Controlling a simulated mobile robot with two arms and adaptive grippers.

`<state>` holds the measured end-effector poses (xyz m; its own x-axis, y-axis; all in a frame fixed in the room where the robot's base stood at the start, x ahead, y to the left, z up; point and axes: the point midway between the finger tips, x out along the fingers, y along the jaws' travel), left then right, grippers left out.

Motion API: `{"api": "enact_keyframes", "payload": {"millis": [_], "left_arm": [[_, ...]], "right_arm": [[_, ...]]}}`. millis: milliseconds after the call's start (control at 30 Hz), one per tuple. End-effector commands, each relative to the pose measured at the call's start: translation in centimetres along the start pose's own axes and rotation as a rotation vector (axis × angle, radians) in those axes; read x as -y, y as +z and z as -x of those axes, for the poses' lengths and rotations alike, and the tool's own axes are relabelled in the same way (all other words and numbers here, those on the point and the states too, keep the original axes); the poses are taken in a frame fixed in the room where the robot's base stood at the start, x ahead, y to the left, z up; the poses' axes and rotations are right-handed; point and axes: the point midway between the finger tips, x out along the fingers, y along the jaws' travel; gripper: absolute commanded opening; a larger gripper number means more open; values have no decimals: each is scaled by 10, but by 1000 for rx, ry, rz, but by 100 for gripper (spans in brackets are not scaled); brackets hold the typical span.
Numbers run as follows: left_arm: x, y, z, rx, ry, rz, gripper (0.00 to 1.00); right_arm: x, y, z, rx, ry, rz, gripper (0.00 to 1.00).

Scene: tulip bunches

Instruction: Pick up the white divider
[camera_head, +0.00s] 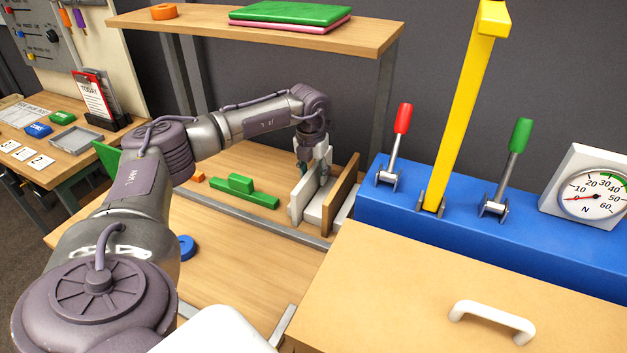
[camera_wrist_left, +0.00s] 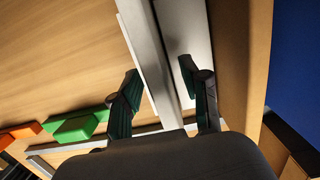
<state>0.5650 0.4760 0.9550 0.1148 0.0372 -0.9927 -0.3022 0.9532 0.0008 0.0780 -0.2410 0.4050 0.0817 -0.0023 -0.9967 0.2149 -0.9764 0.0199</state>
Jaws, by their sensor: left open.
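The white divider (camera_head: 298,204) is an upright white panel standing on a white base, left of an upright wooden panel (camera_head: 343,190). My left gripper (camera_head: 313,170) is pointed down at the divider's top and is open. In the left wrist view its fingers (camera_wrist_left: 160,70) are on either side of the divider (camera_wrist_left: 146,45), with gaps visible between fingers and panel. The gripper hides part of the divider in the head view. My right gripper is not in view.
Green blocks (camera_head: 245,193) and an orange block (camera_head: 199,178) lie left of the divider. A blue console with levers (camera_head: 450,225) and a cardboard-coloured box with a white handle (camera_head: 430,285) stand to the right. A wooden shelf (camera_head: 200,24) is above and behind.

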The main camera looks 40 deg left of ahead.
Motion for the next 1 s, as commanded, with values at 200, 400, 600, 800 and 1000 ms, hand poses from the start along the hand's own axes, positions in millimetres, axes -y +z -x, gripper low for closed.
{"api": "enact_keyframes", "payload": {"millis": [200, 400, 600, 800, 1000], "left_arm": [[0, 0, -21, 0, -1, 1, 46], [0, 0, -22, 0, -1, 1, 46], [0, 0, -21, 0, -1, 1, 16], [0, 0, -21, 0, -1, 1, 0], [0, 0, -21, 1, -1, 1, 0]], "right_arm": [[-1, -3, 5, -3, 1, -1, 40], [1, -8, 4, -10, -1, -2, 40], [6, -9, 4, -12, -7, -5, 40], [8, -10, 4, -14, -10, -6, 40], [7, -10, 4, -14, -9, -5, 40]]}}
